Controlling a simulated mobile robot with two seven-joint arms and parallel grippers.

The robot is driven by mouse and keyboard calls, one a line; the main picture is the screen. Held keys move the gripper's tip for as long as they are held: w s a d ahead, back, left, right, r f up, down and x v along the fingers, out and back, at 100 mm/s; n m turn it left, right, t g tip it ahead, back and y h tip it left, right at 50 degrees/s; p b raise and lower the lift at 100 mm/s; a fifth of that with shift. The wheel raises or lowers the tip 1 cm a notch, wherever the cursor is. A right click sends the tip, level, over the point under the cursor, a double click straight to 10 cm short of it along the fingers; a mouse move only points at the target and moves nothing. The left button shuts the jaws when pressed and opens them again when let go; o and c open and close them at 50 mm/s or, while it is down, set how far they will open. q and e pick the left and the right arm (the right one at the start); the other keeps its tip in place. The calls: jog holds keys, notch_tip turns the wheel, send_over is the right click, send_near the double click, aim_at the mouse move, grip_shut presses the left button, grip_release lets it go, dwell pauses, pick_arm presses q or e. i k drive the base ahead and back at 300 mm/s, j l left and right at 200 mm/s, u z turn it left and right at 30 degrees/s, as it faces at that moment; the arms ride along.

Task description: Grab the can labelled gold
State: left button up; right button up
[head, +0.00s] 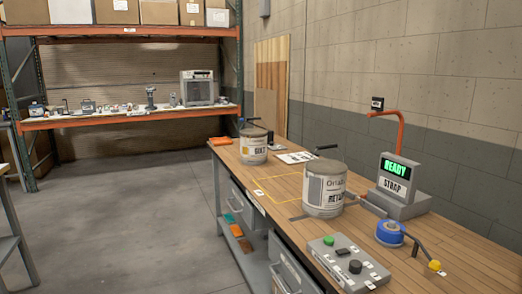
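A grey can (253,147) stands upright toward the far end of the wooden workbench (459,244). Its label is small and appears to start with "GOL"; the last letter is unclear. A second, larger-looking grey can (324,190) stands nearer, at the middle of the bench. Its label has a barcode and larger lettering that I cannot fully read. Neither of my grippers shows in the head view.
A strap machine (404,185) with a green "READY" screen stands at the right. Yellow lines (277,191) mark clear bench between the cans. Open floor (135,210) lies left.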

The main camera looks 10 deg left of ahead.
aim_at(253, 142)
jog(key=i+j+u, duration=0.6)
jog(key=i+u, duration=0.5)
jog(key=i, duration=0.15)
jog(key=i+j, duration=0.1)
jog(key=i, duration=0.6)
jog(key=i+j, duration=0.1)
jog(key=i, duration=0.6)
jog(key=i+j+z, duration=0.2)
jog(key=i+z, duration=0.2)
jog(key=i+j+z, duration=0.4)
jog(key=i, duration=0.2)
